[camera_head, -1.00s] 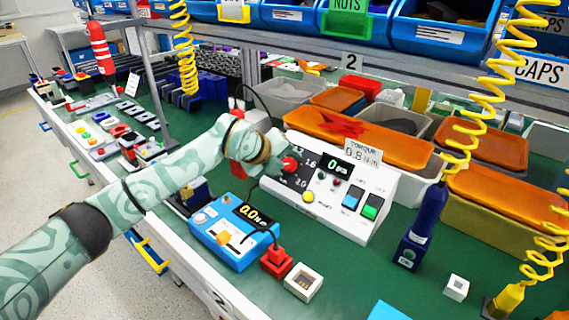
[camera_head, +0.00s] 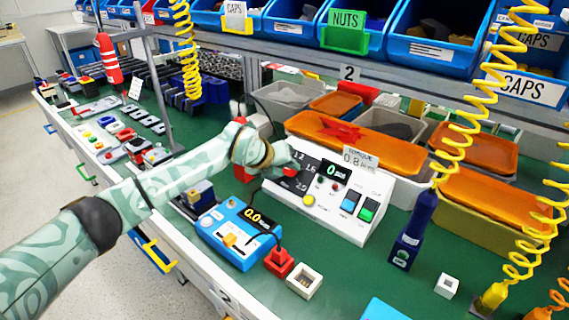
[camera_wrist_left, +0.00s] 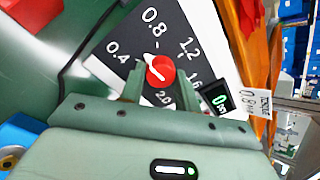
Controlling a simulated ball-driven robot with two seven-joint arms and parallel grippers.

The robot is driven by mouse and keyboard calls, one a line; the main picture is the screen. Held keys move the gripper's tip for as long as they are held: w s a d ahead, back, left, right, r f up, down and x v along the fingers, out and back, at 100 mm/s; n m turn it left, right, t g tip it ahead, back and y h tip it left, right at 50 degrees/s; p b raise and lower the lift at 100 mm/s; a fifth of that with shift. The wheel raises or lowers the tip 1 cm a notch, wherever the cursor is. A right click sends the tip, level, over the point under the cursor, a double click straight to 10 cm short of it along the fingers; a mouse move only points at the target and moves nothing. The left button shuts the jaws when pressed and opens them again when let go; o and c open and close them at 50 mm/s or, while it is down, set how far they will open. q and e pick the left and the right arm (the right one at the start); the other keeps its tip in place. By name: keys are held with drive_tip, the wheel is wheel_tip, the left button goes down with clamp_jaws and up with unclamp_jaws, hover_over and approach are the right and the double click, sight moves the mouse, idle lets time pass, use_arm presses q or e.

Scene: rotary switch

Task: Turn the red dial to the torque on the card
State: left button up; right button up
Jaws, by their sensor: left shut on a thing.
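The white control box (camera_head: 335,222) has a black sloped panel with a red dial (camera_head: 290,172). The torque card (camera_head: 359,159) stands on top of the box and reads 0.8 N·m. My left gripper (camera_wrist_left: 159,75) is shut on the red dial, with a finger on each side. My right gripper is not in view.
A blue meter (camera_head: 236,232) reading 0.0 sits in front of the box. A dark blue tool (camera_head: 412,236) hangs on a yellow coil to the right. Orange-topped bins (camera_head: 370,143) stand behind. Green table shows at the front right.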

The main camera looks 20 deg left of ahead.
use_arm(q)
drive_tip(key=m+p, duration=0.2)
drive_tip(key=m, duration=0.2)
drive_tip(key=shift+r, duration=0.15)
drive_tip(key=shift+m+p, duration=0.65)
drive_tip(key=shift+m, duration=0.85)
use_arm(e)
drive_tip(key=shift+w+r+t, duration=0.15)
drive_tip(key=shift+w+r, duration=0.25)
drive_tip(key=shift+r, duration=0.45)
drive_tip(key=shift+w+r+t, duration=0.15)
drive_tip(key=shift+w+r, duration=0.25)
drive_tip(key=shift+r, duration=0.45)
use_arm(q)
drive_tip(key=shift+f, duration=0.2)
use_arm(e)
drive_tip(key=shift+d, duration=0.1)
use_arm(q)
drive_tip(key=o, duration=1)
drive_tip(key=shift+r, duration=0.1)
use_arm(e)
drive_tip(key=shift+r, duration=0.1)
